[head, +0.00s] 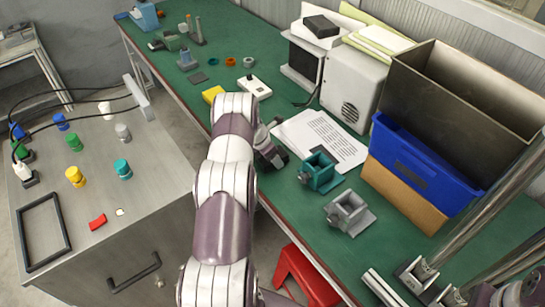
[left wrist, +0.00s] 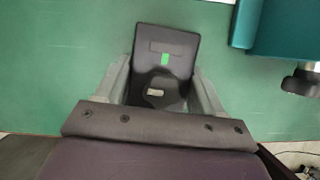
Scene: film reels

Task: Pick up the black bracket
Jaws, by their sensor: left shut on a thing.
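The black bracket (left wrist: 182,47) sits between the two grey fingers of my left gripper (left wrist: 164,88) in the left wrist view. It has a flat dark plate with a small green mark. My left gripper is shut on it, close over the green table top. In the head view my left gripper (head: 265,140) is at the table's near edge, with the dark bracket (head: 272,156) at its fingers, partly hidden by my arm. I cannot tell whether the bracket touches the table. My right gripper does not show clearly in either view.
A teal bracket (head: 321,172) and a grey bracket (head: 349,214) stand to the right on the green table (head: 290,215). A printed sheet (head: 325,138) lies behind. A blue bin (head: 420,170) and metal box stand farther right. A yellow block (head: 212,94) lies beyond my arm.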

